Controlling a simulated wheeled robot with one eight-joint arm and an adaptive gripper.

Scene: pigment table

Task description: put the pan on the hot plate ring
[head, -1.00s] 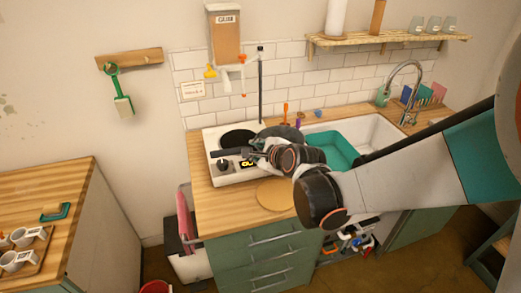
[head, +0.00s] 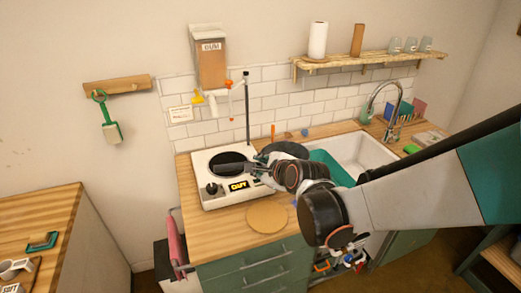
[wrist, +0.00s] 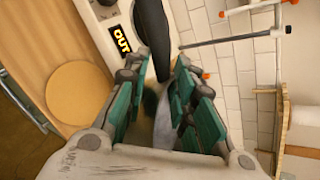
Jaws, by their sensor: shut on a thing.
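The white hot plate (head: 205,191) stands on the left of the wooden counter, with its round black ring (head: 223,157) on top. My gripper (head: 258,167) is shut on the black handle of the pan. In the wrist view the handle (wrist: 152,35) runs between the green fingers (wrist: 160,80).
A lit display (head: 238,185) reads "OUT" beside a black knob (head: 212,190). A round wooden board (head: 267,217) lies in front of the hot plate. A sink (head: 365,152) with a teal basin (head: 330,165) is to the right. A thin black post (head: 247,105) rises behind.

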